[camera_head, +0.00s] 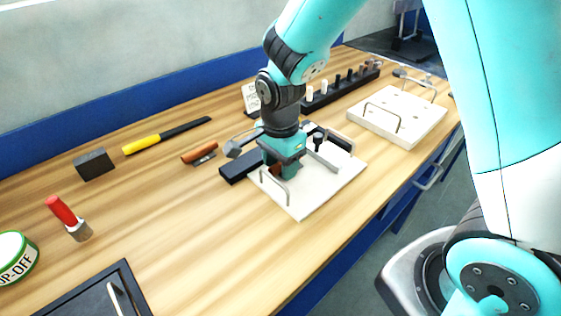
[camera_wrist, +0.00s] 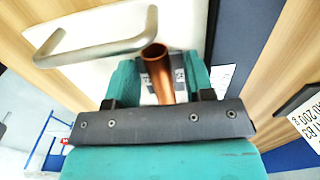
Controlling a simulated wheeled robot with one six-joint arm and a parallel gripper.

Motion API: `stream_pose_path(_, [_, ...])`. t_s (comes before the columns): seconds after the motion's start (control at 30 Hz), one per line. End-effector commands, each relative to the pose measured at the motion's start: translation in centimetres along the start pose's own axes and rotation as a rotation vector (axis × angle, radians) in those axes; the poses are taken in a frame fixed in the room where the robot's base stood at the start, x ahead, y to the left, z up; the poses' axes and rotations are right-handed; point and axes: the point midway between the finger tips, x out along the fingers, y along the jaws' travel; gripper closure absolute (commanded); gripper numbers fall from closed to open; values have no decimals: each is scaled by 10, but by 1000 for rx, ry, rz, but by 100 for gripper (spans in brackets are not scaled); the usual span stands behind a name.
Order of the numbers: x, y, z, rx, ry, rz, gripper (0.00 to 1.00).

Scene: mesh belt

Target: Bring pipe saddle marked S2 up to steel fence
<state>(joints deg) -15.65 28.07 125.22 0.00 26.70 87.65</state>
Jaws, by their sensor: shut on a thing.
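My gripper (camera_head: 281,168) is low over the near white board (camera_head: 305,207), shut on a copper-coloured, pipe-shaped piece, which I take for the pipe saddle (camera_wrist: 154,62). In the wrist view it stands between the two teal fingers. A small white label with dark marks shows between the fingers, too blurred to read. In the head view most of the saddle is hidden by my gripper. A grey metal bar (camera_head: 341,140) at the board's far edge may be the steel fence. A dark bar (camera_head: 236,169) lies along the board's left edge. I cannot tell whether the saddle touches either.
The near board has a wire handle (camera_head: 273,185) close to my gripper and a black-knobbed clamp (camera_head: 317,138) behind it. A second white board (camera_head: 400,113) stands to the right.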

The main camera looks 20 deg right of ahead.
Motion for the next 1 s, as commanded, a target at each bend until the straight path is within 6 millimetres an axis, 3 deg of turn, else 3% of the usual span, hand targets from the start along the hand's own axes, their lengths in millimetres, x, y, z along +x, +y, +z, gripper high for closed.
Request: stream_pose_path(1.0, [0,0,-13,0,0,0,85])
